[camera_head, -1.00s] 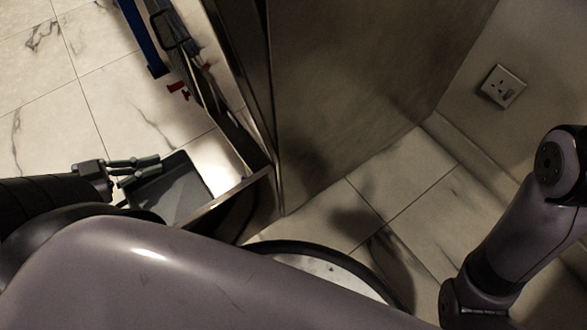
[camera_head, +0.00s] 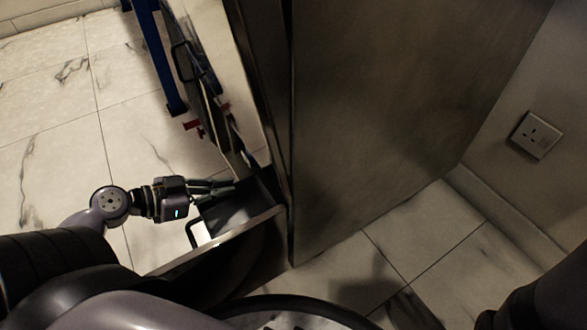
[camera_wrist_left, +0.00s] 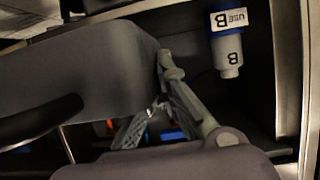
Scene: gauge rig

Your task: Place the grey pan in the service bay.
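In the head view my left gripper (camera_head: 222,189) reaches in from the left, its greenish-grey fingers close together over a dark grey, flat-bottomed shape (camera_head: 228,210). This is probably the grey pan, inside a metal-edged bay, but its outline is unclear. In the left wrist view a finger (camera_wrist_left: 182,92) reaches toward a dark compartment, and large grey surfaces at the left and bottom block much of the view. I cannot tell whether the fingers are shut on the pan. My right gripper is out of view.
A tall metal panel (camera_head: 370,120) rises to the right of the bay. A metal edge (camera_head: 215,240) runs along its front. A blue bar (camera_head: 158,60) and red parts (camera_head: 193,126) lie beyond. Floor at left is clear.

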